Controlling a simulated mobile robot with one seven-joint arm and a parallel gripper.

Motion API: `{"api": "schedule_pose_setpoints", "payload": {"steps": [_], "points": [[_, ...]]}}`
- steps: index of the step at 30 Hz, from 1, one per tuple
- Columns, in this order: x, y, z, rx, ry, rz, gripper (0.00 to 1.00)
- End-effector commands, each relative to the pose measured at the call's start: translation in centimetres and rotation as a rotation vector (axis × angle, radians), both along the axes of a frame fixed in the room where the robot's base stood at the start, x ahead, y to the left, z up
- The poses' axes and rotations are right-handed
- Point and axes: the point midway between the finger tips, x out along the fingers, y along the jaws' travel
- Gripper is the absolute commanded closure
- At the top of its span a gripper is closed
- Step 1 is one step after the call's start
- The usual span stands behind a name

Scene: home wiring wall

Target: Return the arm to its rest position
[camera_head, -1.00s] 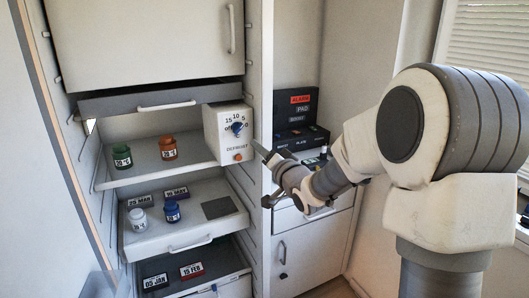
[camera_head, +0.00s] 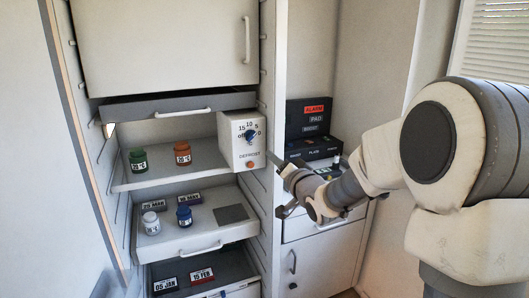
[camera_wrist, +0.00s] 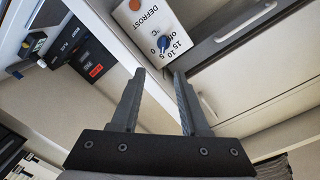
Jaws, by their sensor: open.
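My gripper (camera_head: 282,188) is at the right of the open cabinet, in front of its right side post and below the defrost box. In the wrist view my gripper (camera_wrist: 157,100) shows two dark fingers spread apart with nothing between them. The white defrost box (camera_head: 241,140), with a blue dial and an orange button, is up and left of the gripper. It also shows beyond the fingertips in the wrist view (camera_wrist: 139,27). My arm reaches in from the right, bent at the elbow.
A green jar (camera_head: 138,160) and an orange jar (camera_head: 183,153) stand on the upper shelf. A white jar (camera_head: 151,223) and a blue jar (camera_head: 184,216) stand on the pulled-out tray (camera_head: 205,238). A black alarm panel (camera_head: 309,117) is behind my gripper, above a white cupboard (camera_head: 316,265).

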Motion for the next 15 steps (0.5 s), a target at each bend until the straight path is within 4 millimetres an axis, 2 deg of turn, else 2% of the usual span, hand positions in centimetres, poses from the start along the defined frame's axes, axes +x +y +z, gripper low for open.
{"api": "schedule_pose_setpoints", "payload": {"steps": [5, 8, 11, 15], "points": [[-3.0, -1.2, 1.1, -0.19, 0.096, -0.074, 0.55], [-5.8, -2.4, 1.4, -0.315, 0.181, -0.119, 0.55], [-9.1, -3.5, 1.4, -0.424, 0.271, -0.149, 0.55], [-14.4, -4.9, 1.1, -0.551, 0.408, -0.165, 0.55]]}}
